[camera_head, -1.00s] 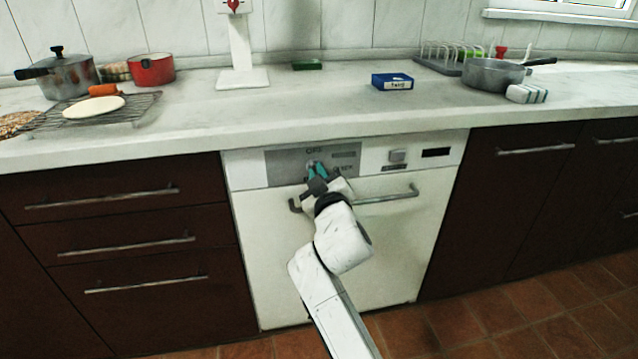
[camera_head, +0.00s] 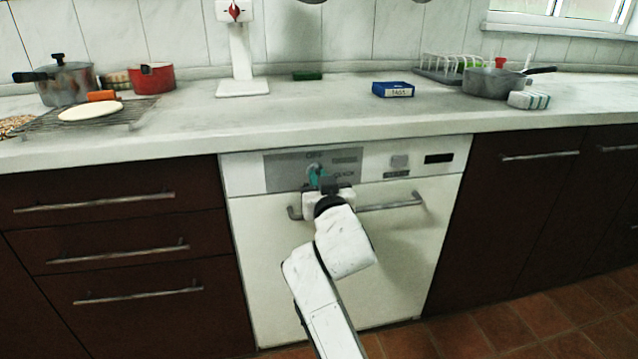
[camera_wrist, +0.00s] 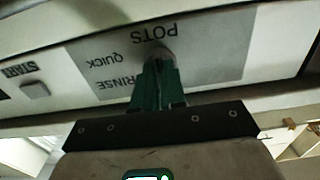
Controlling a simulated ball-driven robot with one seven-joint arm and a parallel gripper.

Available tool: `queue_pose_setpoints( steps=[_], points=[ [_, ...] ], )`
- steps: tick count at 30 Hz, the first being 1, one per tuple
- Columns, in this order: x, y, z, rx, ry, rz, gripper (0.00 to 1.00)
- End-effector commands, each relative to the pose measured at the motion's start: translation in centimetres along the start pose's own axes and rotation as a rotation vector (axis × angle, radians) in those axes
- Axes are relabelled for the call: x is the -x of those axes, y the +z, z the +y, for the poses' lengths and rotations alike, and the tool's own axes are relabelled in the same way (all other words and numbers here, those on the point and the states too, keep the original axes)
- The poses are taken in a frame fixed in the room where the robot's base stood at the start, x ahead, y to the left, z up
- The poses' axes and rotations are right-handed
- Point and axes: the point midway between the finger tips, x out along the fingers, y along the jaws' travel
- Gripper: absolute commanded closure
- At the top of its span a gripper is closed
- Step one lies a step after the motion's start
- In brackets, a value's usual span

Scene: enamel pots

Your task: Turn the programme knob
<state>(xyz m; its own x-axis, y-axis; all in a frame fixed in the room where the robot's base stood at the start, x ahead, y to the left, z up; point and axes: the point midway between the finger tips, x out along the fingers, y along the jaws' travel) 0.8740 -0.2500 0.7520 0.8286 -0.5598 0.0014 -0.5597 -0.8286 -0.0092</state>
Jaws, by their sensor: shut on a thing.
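The dishwasher (camera_head: 400,250) has a white front with a grey programme panel (camera_head: 282,172) at its upper left. The programme knob (camera_head: 313,168) is a small grey round knob on that panel, partly covered by my fingers. My gripper (camera_head: 318,179) has teal fingers that are shut on the knob. In the wrist view, the knob (camera_wrist: 160,54) shows just beyond the fingertips (camera_wrist: 158,72). The labels POTS, QUICK and RINSE read upside down around it there. The knob's pointer is hidden.
A bar handle (camera_head: 395,202) crosses the dishwasher front just below my gripper. A start button (camera_head: 399,161) sits right of the panel. On the counter above stand a red pot (camera_head: 152,78), a blue box (camera_head: 393,89) and a grey pan (camera_head: 490,82).

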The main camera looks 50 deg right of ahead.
Motion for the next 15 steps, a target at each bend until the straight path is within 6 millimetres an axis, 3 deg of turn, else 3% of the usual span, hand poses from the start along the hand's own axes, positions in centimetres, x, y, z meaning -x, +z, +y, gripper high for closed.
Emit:
queue_pose_setpoints(
  steps=[12, 13, 15],
  points=[
    [-0.04, 0.46, 0.06, -0.007, 0.001, -0.011, 1.00],
    [-0.04, 0.46, 0.06, -0.007, 0.001, -0.011, 0.87],
    [-0.04, 0.39, 0.06, -0.007, 0.001, -0.009, 0.80]
  ],
)
